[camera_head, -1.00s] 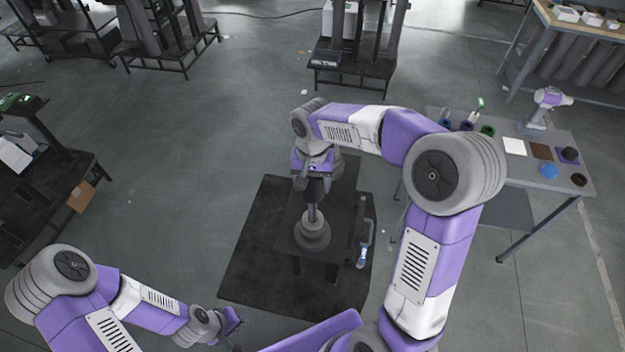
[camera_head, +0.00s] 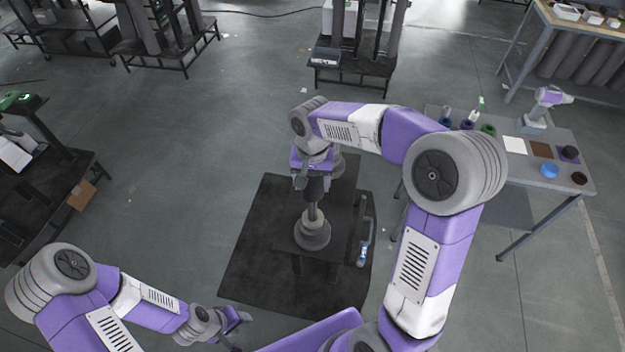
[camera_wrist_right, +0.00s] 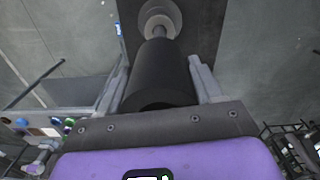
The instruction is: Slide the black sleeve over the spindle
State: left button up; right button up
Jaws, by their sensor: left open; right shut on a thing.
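The black sleeve (camera_wrist_right: 160,78) is a dark cylinder between the two fingers of my right gripper (camera_wrist_right: 158,85), which is shut on it. In the head view my right gripper (camera_head: 314,180) is above the stand and the sleeve (camera_head: 314,190) shows just below it. The spindle (camera_head: 312,212) is a thin grey rod rising from a round stepped base (camera_head: 312,233). Its upper end is hidden at the sleeve. In the right wrist view the spindle (camera_wrist_right: 158,28) lies in line past the sleeve's far end. My left gripper (camera_head: 234,322) is open and empty, low at the left.
The spindle stands on a dark stand (camera_head: 345,225) over a black mat (camera_head: 250,260). Open floor lies left of the mat.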

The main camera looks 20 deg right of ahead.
aim_at(312, 208)
jog(key=shift+f, duration=0.1)
jog(key=shift+f+b, duration=4.8)
jog(key=shift+f, duration=1.1)
jog(key=shift+s+f, duration=0.15)
jog(key=shift+f, duration=0.15)
jog(key=o, duration=1.8)
jog(key=shift+s+f, duration=0.1)
jog(key=shift+f, duration=0.05)
jog(key=shift+c, duration=0.2)
jog(key=r, duration=0.8)
jog(key=shift+w+r+p, duration=0.2)
jog(key=shift+r+p, duration=0.05)
jog(key=shift+p, duration=0.05)
